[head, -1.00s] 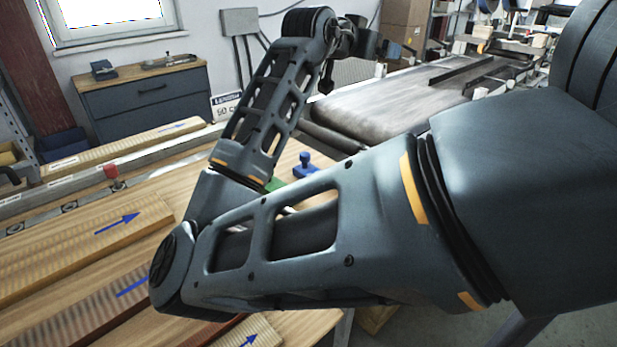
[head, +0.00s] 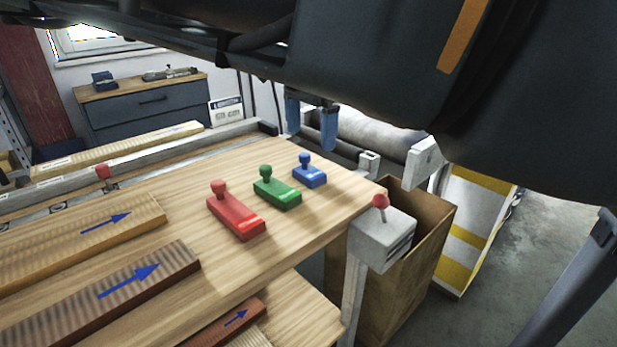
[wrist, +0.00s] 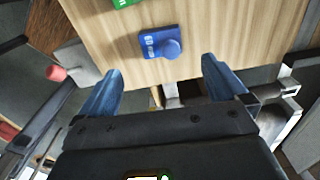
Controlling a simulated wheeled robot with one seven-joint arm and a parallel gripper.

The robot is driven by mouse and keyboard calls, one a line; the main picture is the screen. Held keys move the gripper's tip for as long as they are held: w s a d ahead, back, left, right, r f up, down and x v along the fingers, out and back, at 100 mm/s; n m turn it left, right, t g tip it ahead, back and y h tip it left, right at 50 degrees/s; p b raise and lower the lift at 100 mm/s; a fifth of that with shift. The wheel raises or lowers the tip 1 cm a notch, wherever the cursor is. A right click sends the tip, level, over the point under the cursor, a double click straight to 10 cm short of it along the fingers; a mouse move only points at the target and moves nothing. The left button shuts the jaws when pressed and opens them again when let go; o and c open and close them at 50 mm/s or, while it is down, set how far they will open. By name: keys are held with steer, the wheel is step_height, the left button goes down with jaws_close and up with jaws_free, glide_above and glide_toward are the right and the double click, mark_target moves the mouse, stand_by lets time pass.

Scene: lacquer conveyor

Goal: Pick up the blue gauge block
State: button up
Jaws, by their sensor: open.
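The blue gauge block (head: 310,173), with a round knob on top, stands on the wooden table (head: 330,212) near its far right corner. It also shows in the wrist view (wrist: 160,43), ahead of my fingertips and roughly between their lines. My gripper (head: 311,138), with blue fingers, is above and just beyond the block in the head view. In the wrist view my gripper (wrist: 160,75) is open and empty, its two fingers wide apart. Neither finger appears to touch the block.
A green block (head: 277,190) and a red block (head: 237,214) stand in a row left of the blue one. A grey box with a red-knobbed lever (head: 382,235) stands at the table's right corner, beside an open brown bin (head: 425,215). Arrow-marked boards lie left.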

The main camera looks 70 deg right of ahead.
mark_target(309, 171)
steer(key=shift+w+a+f, duration=0.1)
steer(key=shift+a+f, duration=0.05)
steer(key=shift+f, duration=0.05)
step_height(309, 171, down, 7)
steer(key=shift+f+b, duration=0.2)
steer(key=shift+b, duration=0.2)
steer(key=shift+d, duration=0.2)
steer(key=c, duration=1.3)
steer(key=shift+o, duration=0.2)
steer(key=shift+r, duration=0.15)
step_height(309, 171, up, 4)
steer(key=shift+r+p, duration=0.15)
steer(key=shift+p, duration=0.15)
steer(key=s+d+r, duration=0.6)
steer(key=s, duration=0.3)
steer(key=shift+s+d+r, duration=0.2)
steer(key=shift+s+r, duration=0.05)
steer(key=shift+s, duration=0.1)
